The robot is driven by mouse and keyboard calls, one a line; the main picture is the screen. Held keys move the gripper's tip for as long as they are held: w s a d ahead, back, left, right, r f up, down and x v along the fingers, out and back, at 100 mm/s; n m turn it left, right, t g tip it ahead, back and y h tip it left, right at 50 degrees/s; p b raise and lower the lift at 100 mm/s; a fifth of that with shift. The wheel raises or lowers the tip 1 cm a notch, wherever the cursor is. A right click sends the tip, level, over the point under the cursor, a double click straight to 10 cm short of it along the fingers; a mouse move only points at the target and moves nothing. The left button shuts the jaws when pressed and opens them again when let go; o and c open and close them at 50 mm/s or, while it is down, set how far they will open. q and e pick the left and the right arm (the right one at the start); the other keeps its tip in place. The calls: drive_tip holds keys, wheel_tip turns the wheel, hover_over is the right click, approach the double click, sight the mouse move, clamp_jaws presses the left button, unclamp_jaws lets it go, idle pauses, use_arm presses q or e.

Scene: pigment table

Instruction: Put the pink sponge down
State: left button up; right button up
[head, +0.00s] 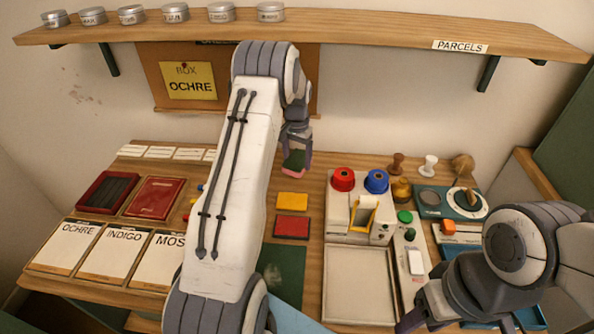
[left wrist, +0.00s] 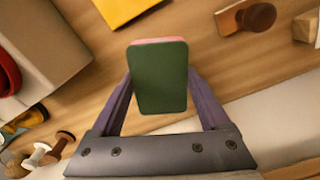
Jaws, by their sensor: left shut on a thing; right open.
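The pink sponge (head: 293,173) has a dark green face and a pink edge. In the left wrist view the sponge (left wrist: 160,80) shows its green face between the two purple fingers. My left gripper (head: 296,158) is shut on it near the back of the table, beyond the yellow card (head: 292,200). The sponge seems to be held above the wood, but the exact gap is hard to tell. My right gripper (head: 418,308) is at the front right, open, partly hidden by its own arm and away from the sponge.
A machine with red and blue knobs (head: 358,208) stands right of the sponge. A red card (head: 291,227) and a green mat (head: 283,268) lie in front. Stamps (head: 428,164) stand at the back right. A shelf (head: 370,28) with tins hangs above. Bare wood surrounds the cards.

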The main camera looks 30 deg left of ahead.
use_arm(q)
drive_tip(key=shift+f, duration=2.55)
drive_tip(key=o, duration=1.3)
drive_tip(key=shift+r, duration=3.95)
